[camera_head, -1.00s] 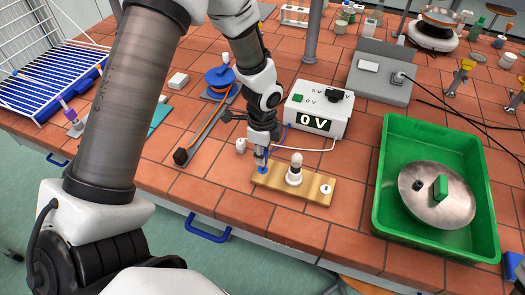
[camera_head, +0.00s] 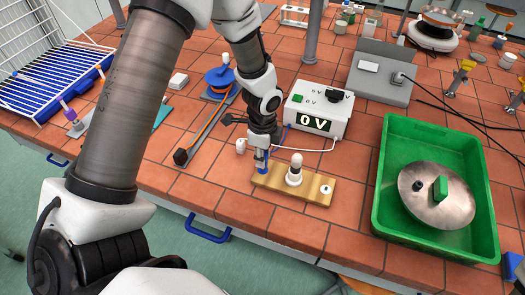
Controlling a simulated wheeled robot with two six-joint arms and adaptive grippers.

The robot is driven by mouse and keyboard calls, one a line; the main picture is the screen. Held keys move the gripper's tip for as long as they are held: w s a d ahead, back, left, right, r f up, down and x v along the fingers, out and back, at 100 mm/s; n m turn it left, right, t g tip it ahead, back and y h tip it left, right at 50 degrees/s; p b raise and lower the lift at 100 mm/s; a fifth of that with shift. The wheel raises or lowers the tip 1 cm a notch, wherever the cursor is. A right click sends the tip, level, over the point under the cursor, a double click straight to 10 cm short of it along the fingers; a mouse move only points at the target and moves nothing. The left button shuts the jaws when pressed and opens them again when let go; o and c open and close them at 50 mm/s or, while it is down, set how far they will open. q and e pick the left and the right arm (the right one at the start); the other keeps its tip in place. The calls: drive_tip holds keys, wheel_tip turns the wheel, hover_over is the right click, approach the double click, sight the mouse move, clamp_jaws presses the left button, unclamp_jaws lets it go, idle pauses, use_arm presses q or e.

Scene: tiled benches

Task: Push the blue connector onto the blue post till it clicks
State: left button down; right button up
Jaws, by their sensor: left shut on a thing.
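My left gripper (camera_head: 261,158) points down over the left end of a wooden board (camera_head: 310,185) near the bench's front. It is shut on the blue connector (camera_head: 262,168), of which only a small blue part shows between and below the fingers. The blue post is hidden beneath the connector and fingers, so I cannot tell whether the connector is seated on it. The board also carries a white lamp holder with a bulb (camera_head: 295,168) in the middle and a white post (camera_head: 326,188) at the right end. My right gripper is not in view.
A white power supply reading 0 V (camera_head: 318,110) stands just behind the board, with a white lead and a blue lead beside it. A green tray (camera_head: 378,190) with a metal lid is to the right.

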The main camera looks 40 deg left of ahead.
use_arm(q)
drive_tip(key=shift+f+b, duration=0.55)
drive_tip(key=shift+f, duration=0.55)
drive_tip(key=c, duration=1.2)
unclamp_jaws()
drive_tip(key=o, duration=0.5)
wheel_tip(320, 180, up, 12)
drive_tip(key=shift+r, duration=0.1)
drive_tip(key=shift+s, duration=0.1)
